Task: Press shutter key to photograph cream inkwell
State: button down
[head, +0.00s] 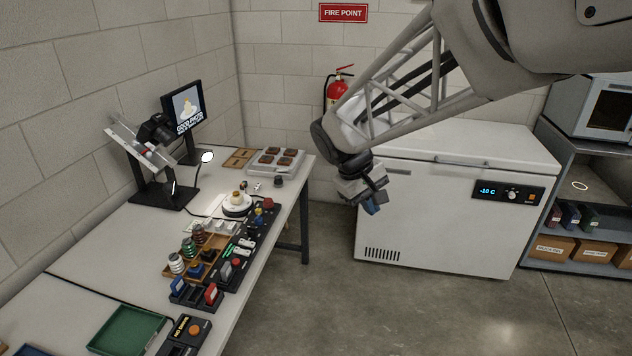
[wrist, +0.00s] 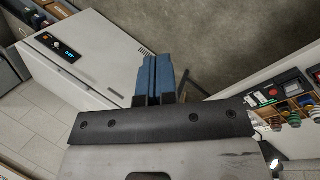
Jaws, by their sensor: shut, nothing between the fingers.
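A small cream object, apparently the inkwell (head: 238,196), sits on a round white stand (head: 236,209) on the table in the head view. A screen (head: 188,108) behind it shows a cream item with the words "GOOD PHOTO" and more text too small to read. A black control panel (head: 238,248) with red, blue and other coloured controls runs along the table's front edge; I cannot tell which is the shutter key. My gripper (head: 372,207) hangs off the table, in front of the white freezer, blue fingers shut and empty. The fingers also show in the wrist view (wrist: 154,80).
A dark camera (head: 156,130) on a stand and a small lamp (head: 206,157) stand behind the inkwell. Striped spools (head: 177,263), a green tray (head: 127,330) and a tray of brown blocks (head: 276,162) are on the table. The white freezer (head: 440,220) is right of the table, with floor between.

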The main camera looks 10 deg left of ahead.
jog(key=w+a+f+n+h, duration=0.15)
jog(key=w+a+f, duration=0.25)
jog(key=a, duration=0.6)
jog(key=n+t+h, duration=0.2)
jog(key=n+t, duration=0.2)
jog(key=n, duration=0.3)
send_over(235, 262)
notch_tip(235, 262, down, 16)
jog(key=shift+r, duration=0.25)
jog(key=shift+f, duration=0.1)
jog(key=shift+f, duration=4.3)
